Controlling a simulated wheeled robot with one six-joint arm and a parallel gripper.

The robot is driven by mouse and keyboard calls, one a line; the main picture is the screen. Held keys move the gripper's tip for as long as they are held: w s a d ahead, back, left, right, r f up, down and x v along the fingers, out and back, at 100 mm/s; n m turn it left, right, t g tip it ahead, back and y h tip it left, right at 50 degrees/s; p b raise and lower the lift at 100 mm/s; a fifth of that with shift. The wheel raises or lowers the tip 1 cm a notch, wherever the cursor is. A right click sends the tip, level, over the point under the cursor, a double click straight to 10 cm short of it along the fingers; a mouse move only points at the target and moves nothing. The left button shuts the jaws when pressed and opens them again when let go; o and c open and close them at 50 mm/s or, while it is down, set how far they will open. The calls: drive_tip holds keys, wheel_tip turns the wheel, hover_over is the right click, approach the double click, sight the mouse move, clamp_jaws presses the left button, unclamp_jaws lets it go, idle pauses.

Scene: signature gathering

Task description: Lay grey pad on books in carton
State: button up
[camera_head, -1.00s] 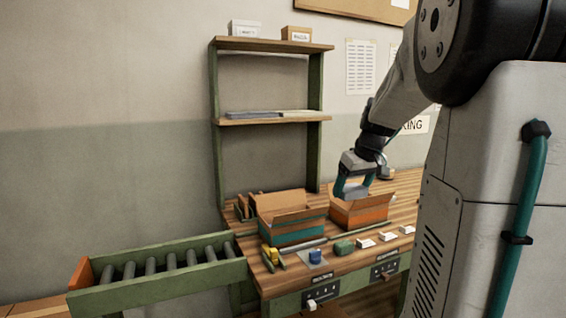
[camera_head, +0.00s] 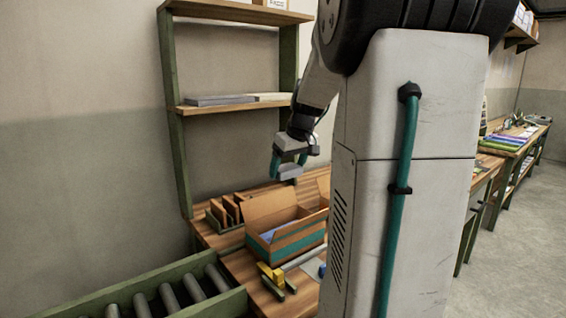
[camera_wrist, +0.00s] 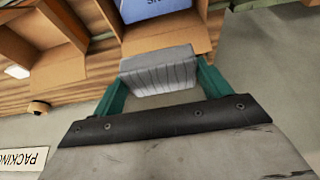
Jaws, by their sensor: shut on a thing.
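My gripper (camera_head: 289,160) is shut on the grey pad (camera_wrist: 160,72), a ribbed grey block held between the teal fingers in the wrist view. In the head view the pad (camera_head: 289,172) hangs below the fingers, above and apart from the teal-banded carton (camera_head: 300,238). That carton is open, with its flaps up, and something blue lies inside. In the wrist view a blue book (camera_wrist: 150,8) with white lettering shows in the carton at the top edge, beyond the pad. Most of the carton's inside is hidden.
Another open carton (camera_wrist: 40,40) stands at the left of the wrist view. A yellow tool (camera_head: 270,272) lies on the bench before the teal-banded carton. A roller conveyor (camera_head: 165,300) is at lower left, and a shelf (camera_head: 235,105) rises behind the bench.

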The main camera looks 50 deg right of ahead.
wheel_tip(320, 180, down, 18)
drive_tip(key=shift+a+r, duration=0.1)
idle(0.9)
drive_tip(key=shift+f, duration=0.6)
idle(0.4)
drive_tip(key=o, duration=1)
drive_tip(key=shift+r, duration=8.45)
